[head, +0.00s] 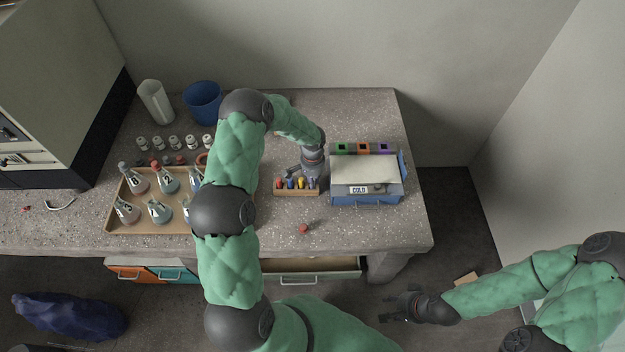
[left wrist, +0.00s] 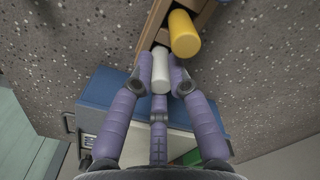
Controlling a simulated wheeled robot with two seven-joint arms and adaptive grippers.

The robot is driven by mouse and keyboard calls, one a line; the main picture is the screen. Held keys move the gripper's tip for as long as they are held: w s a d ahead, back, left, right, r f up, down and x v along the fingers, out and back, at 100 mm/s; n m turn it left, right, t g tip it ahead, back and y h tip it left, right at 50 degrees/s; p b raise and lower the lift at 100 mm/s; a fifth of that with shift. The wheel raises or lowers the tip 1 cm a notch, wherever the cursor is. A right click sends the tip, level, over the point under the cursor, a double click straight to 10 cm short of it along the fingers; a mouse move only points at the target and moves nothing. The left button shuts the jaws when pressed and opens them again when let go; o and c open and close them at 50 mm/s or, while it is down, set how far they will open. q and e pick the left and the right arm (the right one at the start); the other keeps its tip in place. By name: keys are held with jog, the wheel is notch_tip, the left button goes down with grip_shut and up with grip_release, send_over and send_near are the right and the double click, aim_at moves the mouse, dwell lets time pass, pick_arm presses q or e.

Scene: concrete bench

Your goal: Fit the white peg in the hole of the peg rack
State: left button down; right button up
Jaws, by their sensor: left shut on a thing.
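The peg rack (head: 297,193) is a small wooden block on the bench, left of the blue cold box. Red, blue and yellow pegs stand in it in the head view. In the left wrist view the white peg (left wrist: 160,72) is between the fingers of my left gripper (left wrist: 158,85), which is shut on it. The peg is at the edge of the rack (left wrist: 158,22), beside the yellow peg (left wrist: 184,34). I cannot tell whether its hidden far end is in a hole. My right gripper (head: 398,306) appears open and empty, away from the bench at the lower right.
The blue cold box (head: 366,197) stands right of the rack. A tray (head: 118,222) of flasks is at the left, with small jars behind it. A blue cup (head: 203,103) and a white cylinder (head: 156,102) stand at the back. A small red thing (head: 303,229) lies in front.

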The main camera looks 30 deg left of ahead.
pick_arm(q)
jog(key=c, duration=1.1)
grip_release()
notch_tip(320, 180, up, 12)
jog(key=shift+s+f, duration=0.1)
jog(key=shift+f, duration=0.05)
